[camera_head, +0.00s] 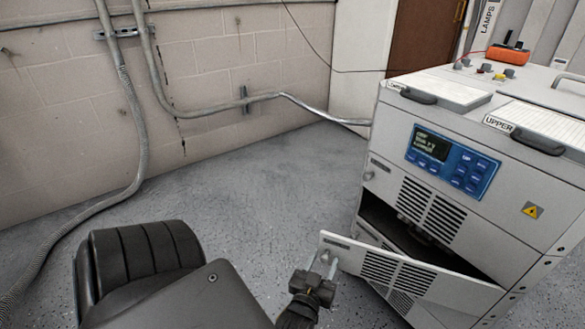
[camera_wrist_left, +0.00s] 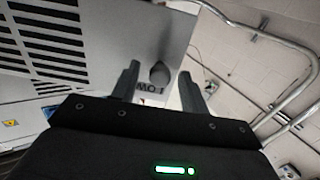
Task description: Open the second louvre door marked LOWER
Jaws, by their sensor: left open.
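The louvre door (camera_head: 395,280) low on the grey cabinet stands partly open, its left edge swung out and a dark gap above it. In the left wrist view the door (camera_wrist_left: 140,30) shows upside-down lettering, partly hidden, that looks like LOWER. A dark round knob (camera_wrist_left: 160,73) sits beside the lettering. My left gripper (camera_head: 326,264) is at the door's free left edge. In the left wrist view its open fingers (camera_wrist_left: 159,88) stand on either side of the knob; I cannot tell whether they touch it. My right gripper is not in view.
The cabinet (camera_head: 470,205) carries a blue control panel (camera_head: 452,161) and a drawer-like top labelled UPPER (camera_head: 500,124). An orange device (camera_head: 508,54) lies on top. Conduits (camera_head: 135,120) run along the block wall. The floor (camera_head: 270,190) left of the cabinet is clear.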

